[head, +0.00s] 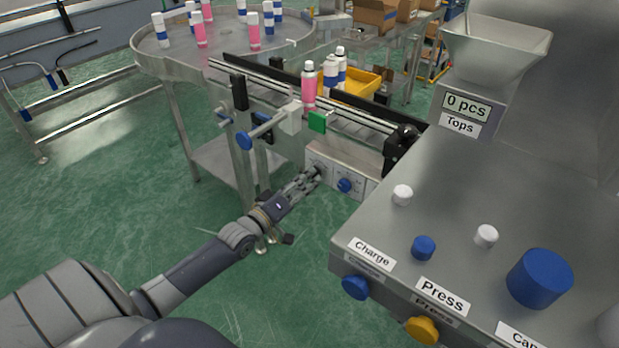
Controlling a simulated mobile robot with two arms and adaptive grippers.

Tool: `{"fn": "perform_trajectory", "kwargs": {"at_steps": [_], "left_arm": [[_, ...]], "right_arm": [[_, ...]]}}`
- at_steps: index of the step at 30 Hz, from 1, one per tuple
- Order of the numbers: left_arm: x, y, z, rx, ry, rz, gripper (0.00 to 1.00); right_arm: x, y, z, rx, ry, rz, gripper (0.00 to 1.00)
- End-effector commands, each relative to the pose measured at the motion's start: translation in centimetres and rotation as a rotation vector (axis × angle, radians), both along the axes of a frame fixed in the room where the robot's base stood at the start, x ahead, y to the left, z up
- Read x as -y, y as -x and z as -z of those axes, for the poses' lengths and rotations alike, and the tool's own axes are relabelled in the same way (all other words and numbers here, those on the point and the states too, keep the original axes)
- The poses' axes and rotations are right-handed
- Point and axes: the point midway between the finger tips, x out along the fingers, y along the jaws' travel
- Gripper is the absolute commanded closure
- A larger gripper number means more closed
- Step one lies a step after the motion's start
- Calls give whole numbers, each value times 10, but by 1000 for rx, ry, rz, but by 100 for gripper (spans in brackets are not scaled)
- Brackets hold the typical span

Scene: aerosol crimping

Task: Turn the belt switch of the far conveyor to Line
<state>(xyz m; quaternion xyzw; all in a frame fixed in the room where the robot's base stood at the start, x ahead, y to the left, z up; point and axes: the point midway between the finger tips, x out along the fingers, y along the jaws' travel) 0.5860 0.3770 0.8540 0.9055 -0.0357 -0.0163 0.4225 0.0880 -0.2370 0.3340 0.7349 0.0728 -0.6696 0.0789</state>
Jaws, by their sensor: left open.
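The conveyor (348,130) runs from the round table toward the machine at right, carrying bottles. On its near side is a pale control panel (333,176) with a blue knob (346,185) and small markings too small to read. My left gripper (316,174) is open at the left part of this panel, left of the blue knob. Its fingers are around or just in front of a dark switch there, mostly hidden by them; I cannot tell whether they touch it. The switch's setting cannot be read. My right gripper is out of view.
A steel machine (400,230) with Charge and Press labels, blue and yellow buttons and a hopper (495,45) fills the right. A round table (220,50) with several bottles stands at the back. A blue-ended rod (262,133) juts above my gripper. Green floor is clear at left.

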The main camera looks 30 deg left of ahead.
Motion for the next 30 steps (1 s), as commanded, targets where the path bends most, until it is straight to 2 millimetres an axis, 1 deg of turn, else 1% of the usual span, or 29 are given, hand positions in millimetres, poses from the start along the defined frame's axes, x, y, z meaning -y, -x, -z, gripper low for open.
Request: {"fn": "perform_trajectory", "kwargs": {"at_steps": [1,6,10,18,19,20,21,23,24,30], "left_arm": [[0,-7,0,1,0,-2,51],[1,-20,0,1,0,-1,51],[2,-25,0,-1,0,-1,51],[2,-25,1,-1,0,0,51],[2,-25,1,-1,0,0,55],[2,-25,1,-1,0,0,62],[2,-25,1,-1,0,0,71],[2,-25,0,-1,0,-1,85],[2,-25,0,-1,0,-1,94],[2,-25,0,-1,-2,-1,95]], "right_arm": [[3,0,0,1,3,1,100],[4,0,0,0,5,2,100],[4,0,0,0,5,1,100],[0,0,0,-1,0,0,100],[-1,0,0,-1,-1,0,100],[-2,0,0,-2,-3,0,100],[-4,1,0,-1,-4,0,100],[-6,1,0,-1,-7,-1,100],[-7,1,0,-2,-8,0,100],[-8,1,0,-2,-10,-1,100]]}}
